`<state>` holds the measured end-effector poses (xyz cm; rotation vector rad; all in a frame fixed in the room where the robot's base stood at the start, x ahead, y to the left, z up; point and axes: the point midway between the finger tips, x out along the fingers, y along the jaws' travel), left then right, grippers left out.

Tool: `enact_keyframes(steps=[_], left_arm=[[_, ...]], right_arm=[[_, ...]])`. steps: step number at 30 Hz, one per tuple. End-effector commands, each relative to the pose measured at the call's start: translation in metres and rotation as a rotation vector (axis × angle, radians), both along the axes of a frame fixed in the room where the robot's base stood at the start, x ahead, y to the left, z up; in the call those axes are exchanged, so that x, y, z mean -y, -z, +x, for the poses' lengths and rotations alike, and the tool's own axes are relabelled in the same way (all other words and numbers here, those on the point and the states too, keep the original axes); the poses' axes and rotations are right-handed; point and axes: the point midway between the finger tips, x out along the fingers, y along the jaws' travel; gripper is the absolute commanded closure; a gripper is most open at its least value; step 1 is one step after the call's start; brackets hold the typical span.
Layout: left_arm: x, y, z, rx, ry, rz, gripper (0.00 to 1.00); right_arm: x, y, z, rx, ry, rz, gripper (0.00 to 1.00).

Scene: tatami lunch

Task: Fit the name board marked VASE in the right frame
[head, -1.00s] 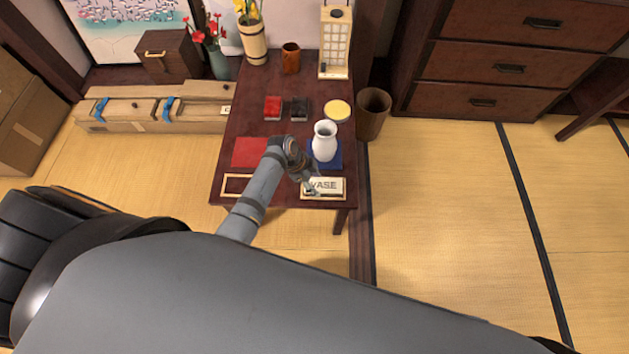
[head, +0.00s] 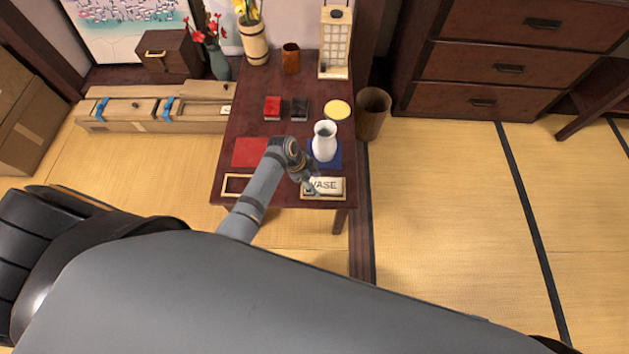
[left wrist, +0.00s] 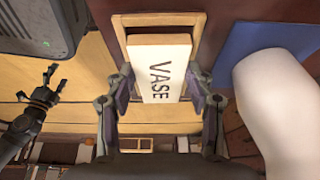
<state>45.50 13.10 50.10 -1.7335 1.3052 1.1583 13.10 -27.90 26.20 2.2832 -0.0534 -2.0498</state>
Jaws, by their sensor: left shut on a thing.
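The white name board marked VASE (head: 328,185) is at the right frame (head: 325,198) on the table's front edge. My left gripper (head: 311,188) is shut on it. In the left wrist view, the fingers hold the board (left wrist: 160,75) by its two long sides. The wooden frame's end (left wrist: 162,20) shows beyond the board, with a gap between them. I cannot tell whether the board is above the frame or resting in it. The left frame (head: 235,185) is empty. My right gripper (left wrist: 55,80) shows in the left wrist view, open and empty, away from the table.
A white vase (head: 324,142) stands on a blue mat (head: 335,160) just behind the right frame. A red mat (head: 250,152) lies behind the left frame. Red and black boxes and a yellow-topped round thing (head: 337,110) stand farther back. A bin (head: 372,115) stands right of the table.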

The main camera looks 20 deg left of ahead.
Motion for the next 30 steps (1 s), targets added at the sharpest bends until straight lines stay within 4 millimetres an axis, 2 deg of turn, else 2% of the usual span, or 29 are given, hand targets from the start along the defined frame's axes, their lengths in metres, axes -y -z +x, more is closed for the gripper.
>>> enact_keyframes(steps=[30], left_arm=[[-0.0001,0.0001,0.0004,0.001,0.0,0.0,0.78]], right_arm=[[0.0,-0.0053,0.0008,0.001,0.0,0.0,0.16]])
